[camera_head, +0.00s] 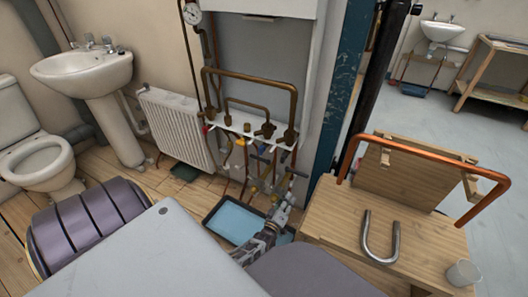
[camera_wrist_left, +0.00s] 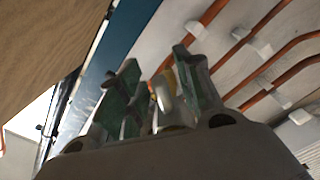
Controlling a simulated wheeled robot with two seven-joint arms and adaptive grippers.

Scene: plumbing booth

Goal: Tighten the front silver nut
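My left gripper (camera_wrist_left: 160,80) shows from behind in the left wrist view, with green-padded fingers standing apart. A rounded silver piece (camera_wrist_left: 162,92), possibly the silver nut, shows between the fingers, with some yellow behind it. Gaps seem to show on both sides, but contact is hard to judge. In the head view, my left gripper (camera_head: 289,185) is small and reaches up to the lower pipework under the boiler. The nut is too small to make out there. My right gripper is not in view.
Copper pipes (camera_head: 250,78) run on the wall above a blue tray (camera_head: 238,222) on the floor. A white radiator (camera_head: 175,125) stands left of them. A blue post (camera_head: 345,85) and a wooden bench (camera_head: 335,215) with a bent pipe (camera_head: 380,240) are at right.

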